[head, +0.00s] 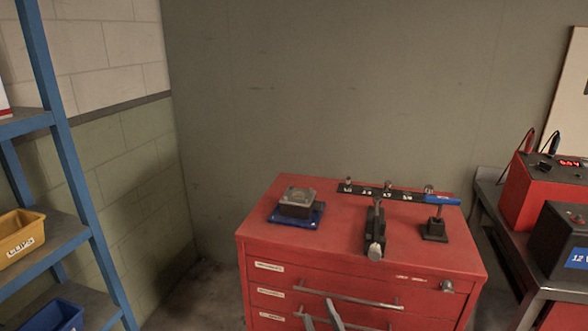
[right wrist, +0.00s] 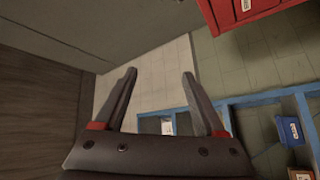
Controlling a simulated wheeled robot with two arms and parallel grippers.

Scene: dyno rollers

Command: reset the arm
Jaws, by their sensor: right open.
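My right gripper (head: 320,312) shows at the bottom of the head view, in front of the red cabinet's (head: 255,246) drawers. Its two fingers are apart, with nothing between them. In the right wrist view my right gripper (right wrist: 160,73) is also open and empty, with the wall and floor behind it. On the cabinet top stands a black stand (head: 375,236) near a dark labelled bar (head: 378,191) with small pegs. To its right is a small stand (head: 434,230) with a blue-handled piece (head: 442,200). Which of these is an arm, I cannot tell. My left gripper is not in view.
A metal block (head: 297,198) sits on a blue base (head: 297,215) on the cabinet's left. Blue shelving (head: 64,140) with a yellow bin (head: 20,238) and a blue bin (head: 54,316) stands left. A bench with a red power unit (head: 545,190) stands right. Floor shows left of the cabinet.

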